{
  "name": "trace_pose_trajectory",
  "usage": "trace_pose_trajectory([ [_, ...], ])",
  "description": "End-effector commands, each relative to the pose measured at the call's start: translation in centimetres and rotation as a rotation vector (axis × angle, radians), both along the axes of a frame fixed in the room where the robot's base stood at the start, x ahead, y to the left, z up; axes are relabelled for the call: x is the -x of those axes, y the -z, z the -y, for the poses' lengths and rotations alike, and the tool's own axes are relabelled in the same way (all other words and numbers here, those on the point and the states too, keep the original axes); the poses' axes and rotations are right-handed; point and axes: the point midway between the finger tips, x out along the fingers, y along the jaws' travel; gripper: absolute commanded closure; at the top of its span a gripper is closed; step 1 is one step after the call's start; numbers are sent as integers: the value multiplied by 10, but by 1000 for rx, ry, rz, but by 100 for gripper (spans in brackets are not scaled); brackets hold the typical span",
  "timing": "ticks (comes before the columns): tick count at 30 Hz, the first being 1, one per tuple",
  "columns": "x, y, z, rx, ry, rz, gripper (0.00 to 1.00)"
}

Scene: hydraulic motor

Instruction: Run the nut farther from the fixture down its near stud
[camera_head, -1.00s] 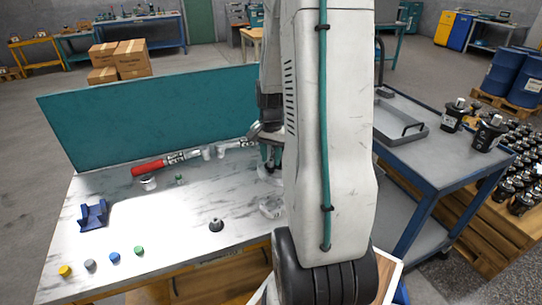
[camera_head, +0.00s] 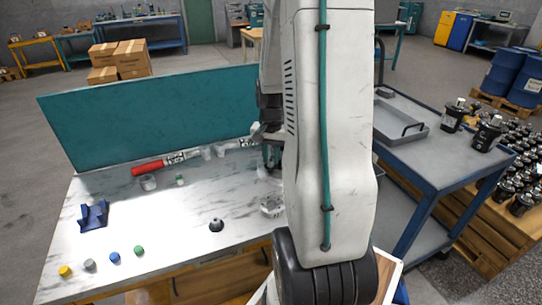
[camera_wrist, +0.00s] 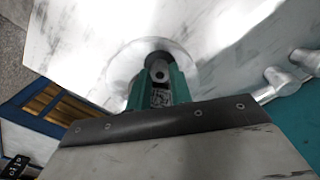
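My gripper (camera_wrist: 160,92) has two teal fingers pointing at a round pale metal piece (camera_wrist: 125,68). The fingers stand a little apart, with a small grey part (camera_wrist: 160,75) at their tips and a dark round area just beyond. I cannot tell whether that part is a nut or a stud end, or whether the fingers grip it. In the head view my gripper (camera_head: 271,156) is low over the table's right side, partly behind my arm. The fixture, studs and nuts cannot be made out clearly there.
On the marble-topped table stand a dark cone-shaped part (camera_head: 216,225), a clear-grey round piece (camera_head: 272,207), a blue cradle (camera_head: 94,215) and several coloured caps. A red-handled tool (camera_head: 150,168) lies by the teal back panel (camera_head: 150,118).

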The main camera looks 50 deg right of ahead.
Motion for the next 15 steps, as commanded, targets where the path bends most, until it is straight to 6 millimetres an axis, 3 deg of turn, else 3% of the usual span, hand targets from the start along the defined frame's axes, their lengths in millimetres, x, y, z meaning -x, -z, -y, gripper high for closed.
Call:
trace_pose_trajectory([
  [2,0,0,0,0,0,0,100],
  [8,0,0,0,0,29,0,100],
  [15,0,1,0,0,354,0,100],
])
